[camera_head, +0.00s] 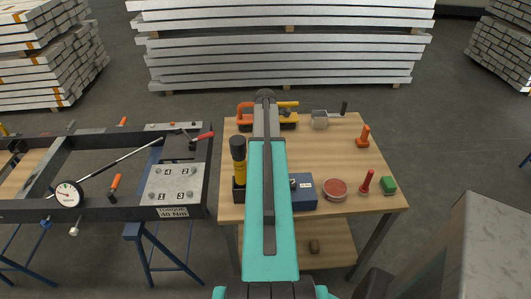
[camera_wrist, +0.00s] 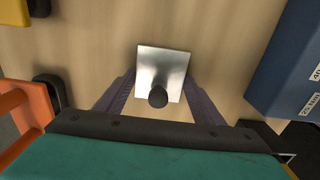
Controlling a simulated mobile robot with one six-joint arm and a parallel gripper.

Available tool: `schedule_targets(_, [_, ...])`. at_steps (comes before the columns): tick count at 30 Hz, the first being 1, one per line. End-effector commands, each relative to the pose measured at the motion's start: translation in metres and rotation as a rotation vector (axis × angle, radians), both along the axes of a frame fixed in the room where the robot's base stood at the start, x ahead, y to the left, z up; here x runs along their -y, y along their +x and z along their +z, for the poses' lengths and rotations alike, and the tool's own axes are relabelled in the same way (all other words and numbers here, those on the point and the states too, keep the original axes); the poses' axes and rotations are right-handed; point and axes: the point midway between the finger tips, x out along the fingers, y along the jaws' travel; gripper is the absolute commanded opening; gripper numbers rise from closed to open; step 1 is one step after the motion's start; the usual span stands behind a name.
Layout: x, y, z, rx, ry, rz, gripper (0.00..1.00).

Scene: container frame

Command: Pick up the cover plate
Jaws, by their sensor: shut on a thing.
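The cover plate (camera_wrist: 160,70), a shiny square silver plate with a dark round knob (camera_wrist: 158,96), is in the middle of the wrist view. I cannot tell whether the plate touches the tabletop. In the head view my teal arm reaches over the wooden table and hides the plate and the fingers.
A blue box (camera_head: 303,192) stands right of my arm, a black-and-yellow torch (camera_head: 238,160) left of it. Orange and yellow tools (camera_head: 246,112) lie at the back. A red-topped tin (camera_head: 335,189) and green block (camera_head: 388,185) are at right. A dark frame (camera_head: 110,213) stands at left.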

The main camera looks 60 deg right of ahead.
Motion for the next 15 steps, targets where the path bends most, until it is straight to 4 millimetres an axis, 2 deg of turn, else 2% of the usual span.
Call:
schedule_targets(8, [0.0, 0.0, 0.004, 0.001, -0.001, 0.0, 0.33])
schedule_targets(15, [0.0, 0.0, 0.02, 0.001, -0.002, 0.0, 0.33])
